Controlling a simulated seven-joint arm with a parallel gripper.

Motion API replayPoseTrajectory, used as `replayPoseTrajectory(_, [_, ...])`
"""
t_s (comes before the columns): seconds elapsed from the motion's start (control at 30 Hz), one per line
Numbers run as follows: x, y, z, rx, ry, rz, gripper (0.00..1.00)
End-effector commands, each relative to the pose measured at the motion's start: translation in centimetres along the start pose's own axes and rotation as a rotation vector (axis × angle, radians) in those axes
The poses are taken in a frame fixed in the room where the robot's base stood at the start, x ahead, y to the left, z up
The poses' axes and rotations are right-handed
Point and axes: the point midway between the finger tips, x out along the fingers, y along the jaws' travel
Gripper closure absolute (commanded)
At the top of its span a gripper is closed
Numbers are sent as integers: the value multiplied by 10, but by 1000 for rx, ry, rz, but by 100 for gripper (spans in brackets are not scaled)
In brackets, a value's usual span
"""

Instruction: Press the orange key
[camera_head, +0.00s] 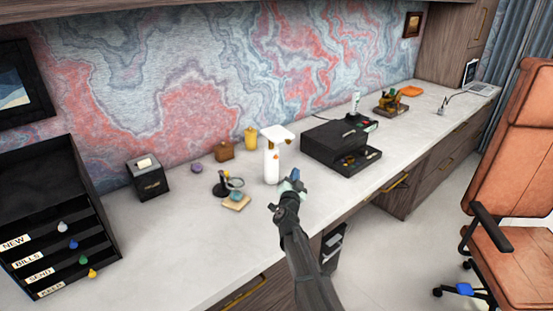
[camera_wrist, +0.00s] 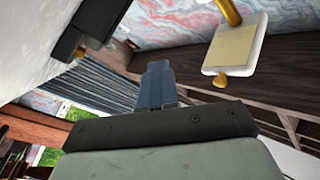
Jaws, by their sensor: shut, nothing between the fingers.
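My gripper (camera_head: 292,181) is shut and empty, above the front part of the desk, just right of a white stand and in front of a black machine. Its closed blue-grey fingers (camera_wrist: 156,84) show in the wrist view. The black machine (camera_head: 328,142) stands right of and behind my gripper. Small coloured spots show on its low front part and top right, too small to tell as keys.
The white stand (camera_head: 271,168) with a flat top is close left of my gripper. A small orange-gold knob (camera_wrist: 220,80) shows in the wrist view. A black labelled sorter (camera_head: 60,225) stands at left. The front desk strip (camera_head: 190,260) is clear.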

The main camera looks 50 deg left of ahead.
Motion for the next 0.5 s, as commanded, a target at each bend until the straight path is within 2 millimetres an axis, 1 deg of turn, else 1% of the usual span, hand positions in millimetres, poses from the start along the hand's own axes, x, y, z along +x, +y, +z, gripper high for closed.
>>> replayPoseTrajectory(0.27, [11, -8, 8, 0, 0, -1, 100])
replayPoseTrajectory(0.5, [30, -20, 21, 1, 0, 0, 100])
